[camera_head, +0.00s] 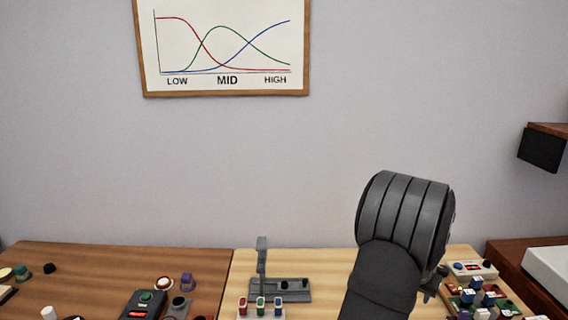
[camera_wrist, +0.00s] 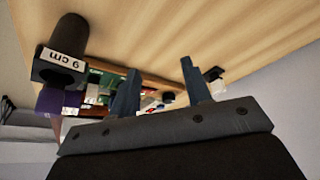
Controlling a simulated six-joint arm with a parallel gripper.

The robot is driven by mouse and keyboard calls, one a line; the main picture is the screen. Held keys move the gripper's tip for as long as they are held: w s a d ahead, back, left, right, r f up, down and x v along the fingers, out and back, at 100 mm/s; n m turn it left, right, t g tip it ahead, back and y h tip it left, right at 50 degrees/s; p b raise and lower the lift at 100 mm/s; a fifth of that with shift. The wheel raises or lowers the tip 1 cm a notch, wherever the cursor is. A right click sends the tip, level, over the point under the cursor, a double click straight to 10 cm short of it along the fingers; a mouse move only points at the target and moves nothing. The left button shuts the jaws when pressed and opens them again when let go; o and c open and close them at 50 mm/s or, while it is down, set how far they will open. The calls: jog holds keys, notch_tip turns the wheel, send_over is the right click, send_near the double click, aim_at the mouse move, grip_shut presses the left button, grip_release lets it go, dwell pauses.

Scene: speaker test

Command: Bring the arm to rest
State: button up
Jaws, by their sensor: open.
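My arm (camera_head: 395,245) rises at the right of centre in the head view, with its thick dark grey ribbed joint above the light wood table. My gripper (camera_wrist: 158,82) shows in the wrist view with its two blue-grey fingers apart and nothing between them. In the head view the gripper is mostly hidden behind the arm. Beyond the fingers in the wrist view is a tray of small parts (camera_wrist: 150,86), blurred and partly covered by the left finger. I cannot tell how far the fingertips are from it.
In the head view, a grey stand (camera_head: 262,270), three coloured parts (camera_head: 261,305), a black box (camera_head: 143,304) and a crowded parts tray (camera_head: 488,298) stand on the tables.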

jog(key=w+a+f, duration=0.1)
jog(key=w, duration=0.1)
jog(key=w+a+f, duration=0.2)
jog(key=w, duration=0.1)
jog(key=w+a+f, duration=0.1)
jog(key=w+f, duration=0.1)
jog(key=shift+w+a, duration=0.15)
jog(key=shift+w, duration=0.05)
jog(key=shift+s, duration=0.1)
jog(key=s+d+r, duration=0.5)
jog(key=s, duration=0.3)
jog(key=s+d+r+m, duration=0.1)
jog(key=s+d+r, duration=0.4)
jog(key=s, duration=0.3)
jog(key=shift+d+r, duration=0.25)
jog(key=shift+r, duration=0.1)
